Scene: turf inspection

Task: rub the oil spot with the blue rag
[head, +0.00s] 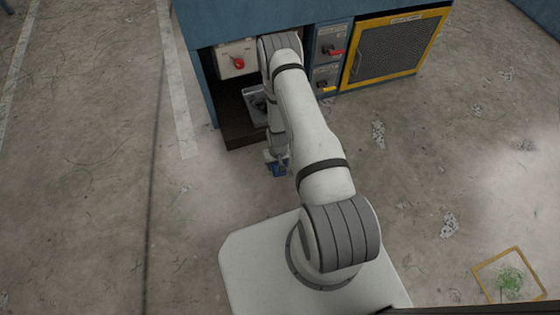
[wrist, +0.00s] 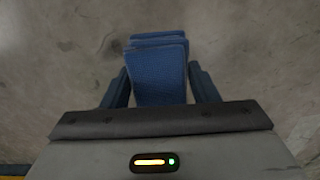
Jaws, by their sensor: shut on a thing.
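The blue rag (wrist: 158,75) is a folded, textured cloth between the two fingers of my gripper (wrist: 160,88) in the wrist view. My gripper is shut on it. In the head view the rag (head: 279,170) is a small blue patch at the end of my arm, and my gripper (head: 277,163) is partly hidden by the arm. The rag is in front of the blue cabinet's dark lower ledge. I cannot tell whether it touches the floor. I cannot make out an oil spot for certain in either view.
A blue cabinet (head: 200,70) stands at the back, with a red knob (head: 239,63), a red-handled switch (head: 335,51) and a yellow-framed mesh panel (head: 398,50). A metal tray (head: 254,107) sits in its dark recess. A yellow square frame (head: 481,272) around grass lies at lower right. Concrete floor is open on both sides.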

